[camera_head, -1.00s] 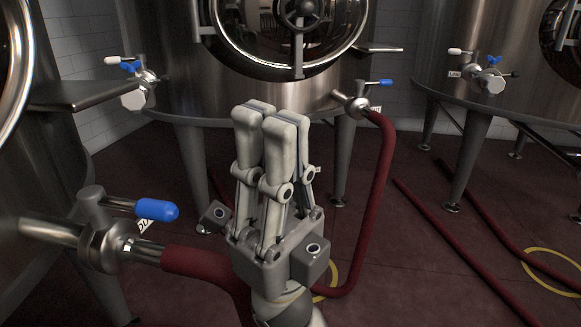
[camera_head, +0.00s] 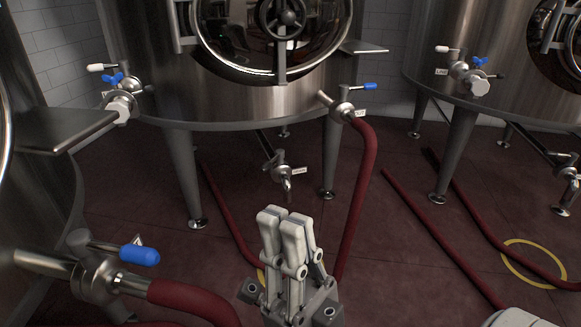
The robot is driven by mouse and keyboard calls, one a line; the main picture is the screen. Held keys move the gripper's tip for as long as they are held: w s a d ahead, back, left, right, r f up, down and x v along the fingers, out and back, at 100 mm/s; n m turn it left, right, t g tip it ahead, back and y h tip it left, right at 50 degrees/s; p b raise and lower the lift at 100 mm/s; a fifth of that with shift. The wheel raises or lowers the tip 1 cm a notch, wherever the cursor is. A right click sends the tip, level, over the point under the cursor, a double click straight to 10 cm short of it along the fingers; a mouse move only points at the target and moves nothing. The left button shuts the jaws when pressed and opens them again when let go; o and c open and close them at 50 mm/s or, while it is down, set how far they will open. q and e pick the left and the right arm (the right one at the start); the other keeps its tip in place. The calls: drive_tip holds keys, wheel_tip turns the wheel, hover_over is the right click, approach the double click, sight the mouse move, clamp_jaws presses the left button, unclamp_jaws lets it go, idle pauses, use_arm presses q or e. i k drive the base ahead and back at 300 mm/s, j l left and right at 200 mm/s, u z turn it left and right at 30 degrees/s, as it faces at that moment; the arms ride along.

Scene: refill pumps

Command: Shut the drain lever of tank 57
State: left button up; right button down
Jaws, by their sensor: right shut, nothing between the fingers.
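My right gripper (camera_head: 286,215) stands upright at the bottom centre, its pale fingers together and empty. Beyond its fingertips, a metal valve (camera_head: 276,168) hangs under the middle steel tank (camera_head: 245,103), with a small pale tag (camera_head: 298,170) beside it. The gripper looks apart from this valve. Its lever is too small to read as open or shut. The tag numbers cannot be read, so I cannot tell which tank is 57. My left gripper is not in view.
A blue-handled valve (camera_head: 138,255) with a red hose (camera_head: 188,297) is at the near left. Another blue-handled valve (camera_head: 343,109) feeds a red hose (camera_head: 361,185) right of the middle tank. Tank legs (camera_head: 185,175) flank the hanging valve. More hoses lie on the red floor.

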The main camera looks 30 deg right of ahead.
sight(280, 154)
drive_tip(key=i+l+z, duration=0.1)
drive_tip(key=l+z, duration=0.2)
drive_tip(key=i+l+z, duration=0.1)
drive_tip(key=l+z, duration=0.25)
drive_tip(key=i+l+u, duration=0.45)
drive_tip(key=l+u, duration=0.15)
drive_tip(key=i+l+u, duration=0.15)
drive_tip(key=l+u, duration=0.15)
drive_tip(key=l, duration=0.1)
